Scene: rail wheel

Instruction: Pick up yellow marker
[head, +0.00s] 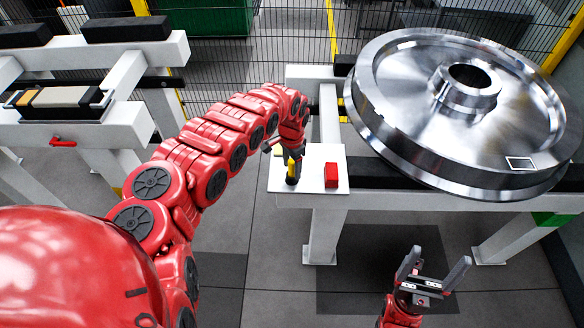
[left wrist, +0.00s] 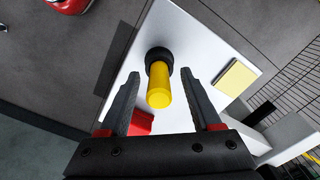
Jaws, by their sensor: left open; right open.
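The yellow marker (left wrist: 159,94) has a black end and stands on a white plate (left wrist: 178,30). In the left wrist view it lies between the two fingers of my left gripper (left wrist: 160,74), with a gap on both sides. In the head view my left gripper (head: 291,168) is over the white plate (head: 318,155), and it mostly hides the marker. The left gripper is open and holds nothing. My right gripper (head: 430,275) is open and empty at the lower right, away from the plate.
A red block (head: 331,175) sits on the plate just right of my left gripper. A yellow pad (left wrist: 236,78) lies on the plate. A large steel rail wheel (head: 400,110) rests on the white frame to the right. A second white bench (head: 75,130) stands at the left.

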